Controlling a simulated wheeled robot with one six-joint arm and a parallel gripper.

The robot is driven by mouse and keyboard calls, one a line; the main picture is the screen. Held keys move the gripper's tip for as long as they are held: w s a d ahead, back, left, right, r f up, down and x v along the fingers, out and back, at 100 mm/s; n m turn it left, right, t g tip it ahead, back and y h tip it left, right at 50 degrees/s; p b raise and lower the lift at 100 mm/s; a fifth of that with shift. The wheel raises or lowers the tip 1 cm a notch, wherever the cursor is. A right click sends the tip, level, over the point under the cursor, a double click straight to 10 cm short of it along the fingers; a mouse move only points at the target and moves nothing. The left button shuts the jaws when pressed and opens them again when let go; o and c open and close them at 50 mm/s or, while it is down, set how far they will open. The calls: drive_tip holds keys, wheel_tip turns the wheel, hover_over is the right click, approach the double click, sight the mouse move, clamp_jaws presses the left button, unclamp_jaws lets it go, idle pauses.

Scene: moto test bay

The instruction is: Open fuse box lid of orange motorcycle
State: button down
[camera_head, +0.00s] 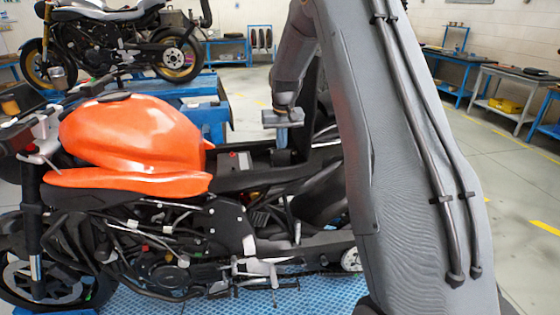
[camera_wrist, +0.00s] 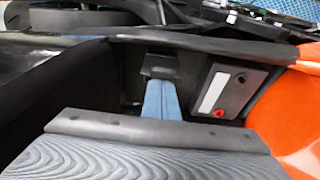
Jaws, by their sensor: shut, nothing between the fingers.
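The orange motorcycle (camera_head: 135,135) stands side-on at the left of the head view, its seat area uncovered. My gripper (camera_head: 283,157) points down into the open frame behind the tank. In the wrist view its light blue fingers are together, with dark tips (camera_wrist: 159,66) and nothing between them. A dark box (camera_wrist: 222,92) with a pale label and a red knob sits right of the fingers, apart from them. I cannot tell whether it is the fuse box or another part. No lid is clearly distinguishable; the dark area around the fingertips is hard to read.
Black frame rails (camera_wrist: 215,42) border the cavity around my fingers. The orange bodywork (camera_wrist: 290,115) lies close on the right in the wrist view. A second motorcycle (camera_head: 110,45) stands behind, and workbenches (camera_head: 510,85) line the right wall. Open floor lies at right.

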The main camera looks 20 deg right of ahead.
drive_tip(key=shift+s+a+r+p, duration=0.1)
drive_tip(key=shift+s+r+p, duration=0.1)
drive_tip(key=shift+s+p, duration=0.25)
drive_tip(key=shift+s, duration=0.15)
idle(0.3)
drive_tip(key=w+r, duration=0.2)
drive_tip(key=r, duration=0.1)
drive_tip(key=w+r+p, duration=0.1)
drive_tip(key=r, duration=0.1)
drive_tip(key=shift+d, duration=0.3)
idle(0.5)
